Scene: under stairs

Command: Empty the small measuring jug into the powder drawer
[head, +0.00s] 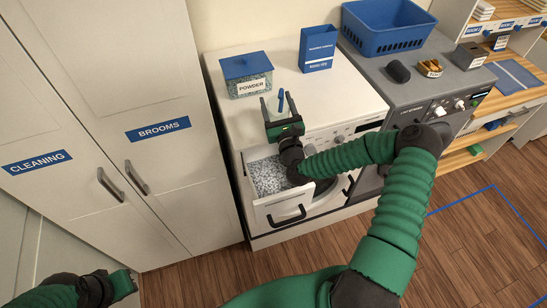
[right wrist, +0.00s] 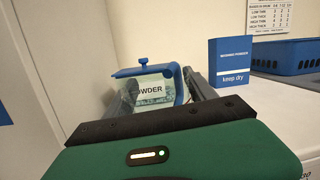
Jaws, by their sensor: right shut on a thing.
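The small measuring jug (head: 281,101) is clear with blue parts. My right gripper (head: 279,107) is shut on it over the washer's front top edge, just behind and above the open drawer. In the right wrist view the jug's blue rim and handle (right wrist: 178,72) show between the fingers, and it looks roughly upright. Its contents cannot be made out. The powder drawer (head: 284,208) is pulled out, with grey-white speckled powder inside; my right wrist hides part of it. My left gripper (head: 122,284) is low at the left, its fingers unclear.
A lidded box labelled POWDER (head: 246,75) and a blue washing powder carton (head: 317,50) stand on the white washer (head: 225,106). A blue basket (head: 385,28), a dark cup-like object (head: 398,71) and a small bowl (head: 430,68) are on the grey machine. Tall cupboards (head: 150,90) stand close left.

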